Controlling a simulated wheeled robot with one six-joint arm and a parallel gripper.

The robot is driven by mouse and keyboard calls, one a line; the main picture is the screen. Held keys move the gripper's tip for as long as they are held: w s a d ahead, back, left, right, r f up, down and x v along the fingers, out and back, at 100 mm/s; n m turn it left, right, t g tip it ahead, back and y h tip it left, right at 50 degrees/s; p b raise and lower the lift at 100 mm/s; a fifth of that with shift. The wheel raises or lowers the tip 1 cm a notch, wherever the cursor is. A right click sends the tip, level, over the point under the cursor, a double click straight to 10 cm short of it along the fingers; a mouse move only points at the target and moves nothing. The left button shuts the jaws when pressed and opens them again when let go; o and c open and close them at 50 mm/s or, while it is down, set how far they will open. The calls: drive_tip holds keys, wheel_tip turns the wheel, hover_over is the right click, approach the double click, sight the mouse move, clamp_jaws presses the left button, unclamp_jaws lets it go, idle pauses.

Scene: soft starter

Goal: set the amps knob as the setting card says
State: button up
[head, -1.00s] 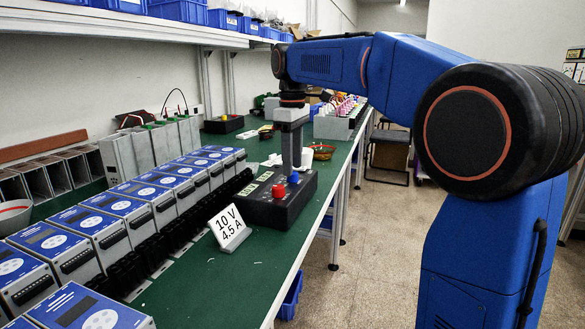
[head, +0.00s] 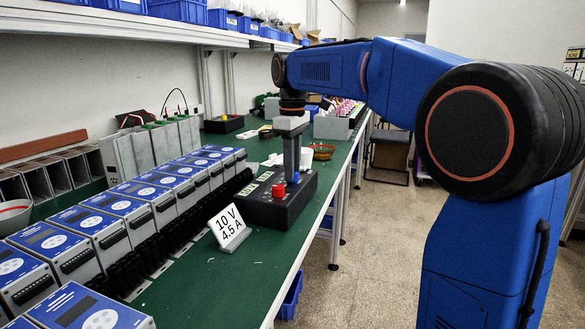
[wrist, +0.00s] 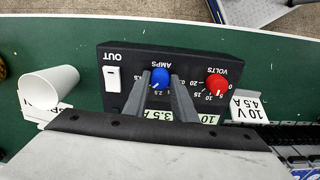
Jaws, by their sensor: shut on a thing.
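The black control box (head: 262,208) sits on the green bench, with a red volts knob (head: 279,191) that also shows in the wrist view (wrist: 216,85). The blue amps knob (wrist: 160,75) is between the fingers of my gripper (wrist: 161,82), which is shut on it from above. The amps readout (wrist: 160,115) seems to show 3.5 A, partly hidden by a finger. The white setting card (head: 229,228) reads 10 V, 4.5 A; it also shows in the wrist view (wrist: 246,106).
A row of blue-topped units (head: 120,205) fills the bench's left side, with black connectors beside it. A white cup (wrist: 50,90) lies beside the box in the wrist view. A white switch (wrist: 113,79) is on the box. The bench's front edge runs close by.

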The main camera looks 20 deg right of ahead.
drive_tip(key=m, duration=0.3)
drive_tip(key=shift+m, duration=2.4)
drive_tip(key=o, duration=1)
drive_tip(key=shift+o, duration=0.2)
wheel_tip(320, 180, up, 17)
drive_tip(key=shift+r, duration=0.2)
drive_tip(key=shift+s+d, duration=0.1)
